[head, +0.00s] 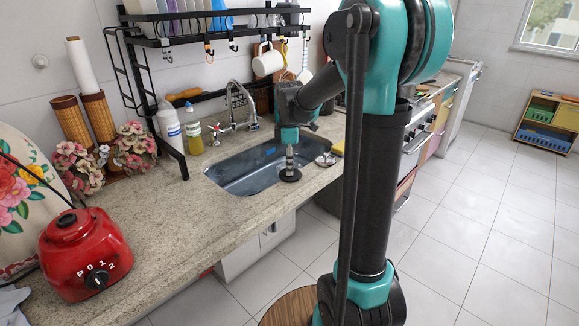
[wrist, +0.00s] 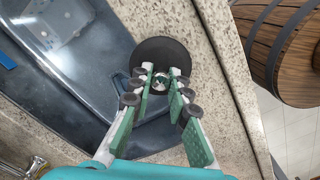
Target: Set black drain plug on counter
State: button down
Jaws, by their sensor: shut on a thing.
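The black drain plug (head: 290,175) is a dark round disc with a small silver knob. My gripper (head: 290,151) points down and is shut on the knob. In the wrist view, the plug (wrist: 158,51) lies just beyond my fingertips (wrist: 161,79), which close around its knob. The disc overlaps both the sink rim and the speckled stone counter (wrist: 205,45) in that view. The head view shows it over the right part of the sink (head: 240,177). I cannot tell whether its underside touches anything. The counter (head: 190,224) runs along the wall.
A silver round strainer (head: 325,160) sits right of the sink. The faucet (head: 238,105) stands behind it, with bottles (head: 193,138) to the left. A red blender base (head: 86,252) is at left; counter between is clear.

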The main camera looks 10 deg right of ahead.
jog(key=shift+f, duration=0.15)
jog(key=c, duration=1.4)
grip_release()
jog(key=shift+c, duration=0.2)
notch_tip(320, 180, up, 12)
jog(key=shift+r, duration=0.2)
